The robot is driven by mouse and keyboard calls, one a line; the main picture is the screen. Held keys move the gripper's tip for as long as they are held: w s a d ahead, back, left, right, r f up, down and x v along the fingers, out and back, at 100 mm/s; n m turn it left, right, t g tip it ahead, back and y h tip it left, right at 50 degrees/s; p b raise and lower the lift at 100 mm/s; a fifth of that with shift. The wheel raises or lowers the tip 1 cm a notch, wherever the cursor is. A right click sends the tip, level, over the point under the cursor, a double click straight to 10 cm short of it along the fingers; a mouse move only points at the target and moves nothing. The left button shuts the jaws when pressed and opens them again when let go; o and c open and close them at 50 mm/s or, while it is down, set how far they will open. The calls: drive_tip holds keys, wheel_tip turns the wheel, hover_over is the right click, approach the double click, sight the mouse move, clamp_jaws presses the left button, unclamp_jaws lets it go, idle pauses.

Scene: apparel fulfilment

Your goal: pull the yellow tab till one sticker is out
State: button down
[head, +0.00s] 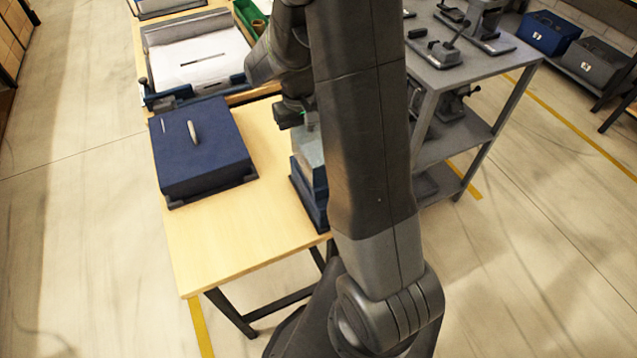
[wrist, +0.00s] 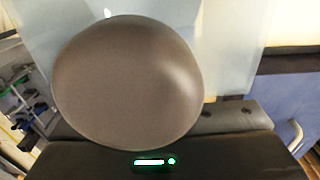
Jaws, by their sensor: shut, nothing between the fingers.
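In the head view my gripper (head: 298,118) points down over the right edge of the wooden table, partly hidden by my arm. It is shut, with nothing seen held in it. Just below it stands a blue unit (head: 309,192) with a pale, see-through upper part (head: 309,150); my arm covers its right side. I cannot tell whether the gripper touches it. In the wrist view a large, smooth grey-brown round shape blocks the middle, with a pale sheet-like surface (wrist: 228,45) behind it. No yellow tab or sticker can be made out in either view.
A blue box with a light handle (head: 197,150) sits on the table (head: 235,240) to the left. A tray with white sheets (head: 200,60) and a green bin (head: 250,18) are behind. A grey metal rack (head: 470,75) stands right. The table's front is clear.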

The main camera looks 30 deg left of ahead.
drive_tip(key=shift+f+b, duration=1.05)
drive_tip(key=shift+f, duration=0.35)
drive_tip(key=w+a, duration=0.1)
drive_tip(key=w, duration=0.1)
drive_tip(key=w+a+p, duration=0.1)
drive_tip(key=w+a, duration=0.2)
drive_tip(key=w, duration=0.1)
drive_tip(key=shift+a+f, duration=0.35)
drive_tip(key=shift+f, duration=0.05)
wheel_tip(320, 180, up, 8)
drive_tip(key=s+p, duration=0.2)
drive_tip(key=p, duration=0.3)
drive_tip(key=shift+a, duration=0.35)
drive_tip(key=shift+w+d+f, duration=0.1)
drive_tip(key=shift+f, duration=0.05)
